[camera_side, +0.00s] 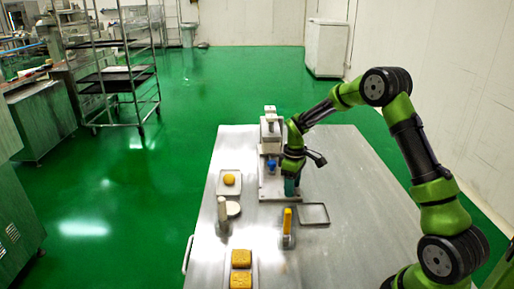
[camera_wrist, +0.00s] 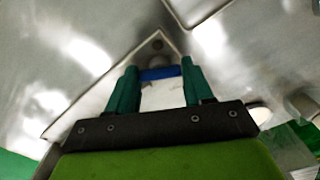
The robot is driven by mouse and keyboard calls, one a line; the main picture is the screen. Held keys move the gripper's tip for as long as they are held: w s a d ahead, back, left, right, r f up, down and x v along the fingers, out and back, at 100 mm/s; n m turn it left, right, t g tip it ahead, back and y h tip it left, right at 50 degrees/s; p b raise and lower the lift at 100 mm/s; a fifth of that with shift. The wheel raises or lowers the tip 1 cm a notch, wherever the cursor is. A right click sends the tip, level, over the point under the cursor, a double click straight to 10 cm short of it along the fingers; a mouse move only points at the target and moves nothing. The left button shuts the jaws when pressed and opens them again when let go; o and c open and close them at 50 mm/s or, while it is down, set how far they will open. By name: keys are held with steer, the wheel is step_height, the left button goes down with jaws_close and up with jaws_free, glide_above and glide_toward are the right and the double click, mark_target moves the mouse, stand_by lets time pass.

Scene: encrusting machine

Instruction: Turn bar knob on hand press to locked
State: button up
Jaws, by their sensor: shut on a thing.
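The hand press (camera_side: 270,133) stands upright on a pale base plate near the back of the steel table. It has a white-grey head, and a small blue part (camera_side: 271,164) shows low on its front. My gripper (camera_side: 290,187) points down beside the press, to its right and low over the base plate. In the wrist view, my teal fingers (camera_wrist: 160,82) are shut on a blue bar (camera_wrist: 158,73), which I take for the bar knob. A white surface shows between the fingers. The knob's exact angle and its locked mark cannot be made out.
A plate with a yellow bun (camera_side: 229,179), a white round dish (camera_side: 233,209), a pale bottle (camera_side: 222,210), a yellow upright item (camera_side: 287,221) and an empty tray (camera_side: 314,214) stand nearby. Yellow cakes (camera_side: 241,258) lie at the front. The table's right side is clear.

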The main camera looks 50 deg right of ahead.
steer(key=m, duration=0.6)
steer(key=shift+m, duration=0.3)
steer(key=m, duration=0.5)
steer(key=shift+m, duration=0.4)
steer(key=o, duration=1)
steer(key=shift+o, duration=0.2)
steer(key=shift+r, duration=0.1)
step_height(320, 180, up, 17)
